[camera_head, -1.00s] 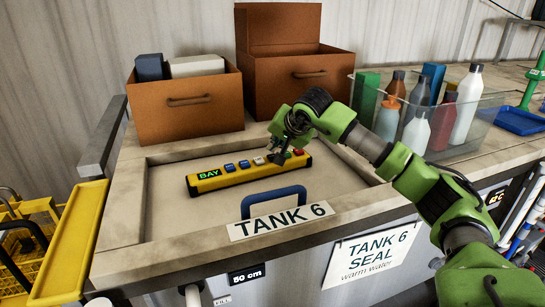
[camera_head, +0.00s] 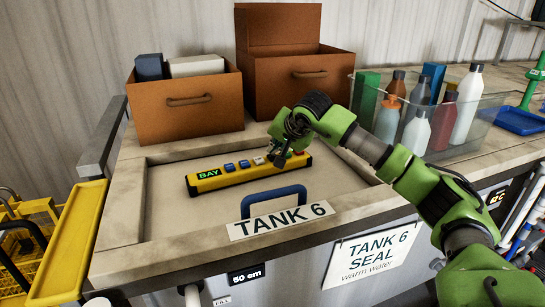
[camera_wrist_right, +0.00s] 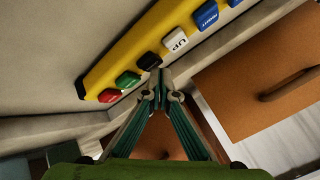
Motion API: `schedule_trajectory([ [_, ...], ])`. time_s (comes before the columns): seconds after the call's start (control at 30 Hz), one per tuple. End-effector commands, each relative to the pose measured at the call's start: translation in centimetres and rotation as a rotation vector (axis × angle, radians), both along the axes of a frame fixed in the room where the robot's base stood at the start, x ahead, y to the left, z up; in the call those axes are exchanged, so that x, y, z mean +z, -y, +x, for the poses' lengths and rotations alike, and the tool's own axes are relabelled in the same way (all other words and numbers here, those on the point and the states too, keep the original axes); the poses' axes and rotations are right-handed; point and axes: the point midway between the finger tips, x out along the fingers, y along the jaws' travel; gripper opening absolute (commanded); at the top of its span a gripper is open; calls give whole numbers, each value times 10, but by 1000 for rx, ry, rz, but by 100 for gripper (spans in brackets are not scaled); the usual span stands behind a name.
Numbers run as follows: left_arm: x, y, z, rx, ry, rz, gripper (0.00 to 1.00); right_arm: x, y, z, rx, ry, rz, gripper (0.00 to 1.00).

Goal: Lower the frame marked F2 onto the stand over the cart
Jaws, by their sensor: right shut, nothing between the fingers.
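A yellow pendant (camera_head: 225,179) marked BAY lies on the lid of tank 6, with a row of coloured buttons. In the right wrist view the pendant (camera_wrist_right: 135,50) shows red, green, black, white and blue buttons; the white button (camera_wrist_right: 178,41) reads UP. My right gripper (camera_head: 277,160) is shut and empty over the pendant. In the wrist view its fingertips (camera_wrist_right: 160,76) are together right by the black button (camera_wrist_right: 148,61); I cannot tell whether they touch it. The frame marked F2 and its stand cannot be made out. My left gripper is not in view.
Two brown boxes (camera_head: 187,106) stand behind the lid. A clear bin (camera_head: 452,138) with several bottles is at right. The lid has a blue handle (camera_head: 273,197) at its front. A yellow rail (camera_head: 66,245) and yellow cart-like frame (camera_head: 28,255) are at left.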

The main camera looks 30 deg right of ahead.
Motion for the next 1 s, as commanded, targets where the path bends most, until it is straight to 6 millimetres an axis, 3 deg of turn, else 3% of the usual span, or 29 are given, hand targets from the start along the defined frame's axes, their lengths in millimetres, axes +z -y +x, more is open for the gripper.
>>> schedule_trajectory([
  [1.0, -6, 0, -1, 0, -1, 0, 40, -10, 0, 0, 0, -3, 0, 0],
])
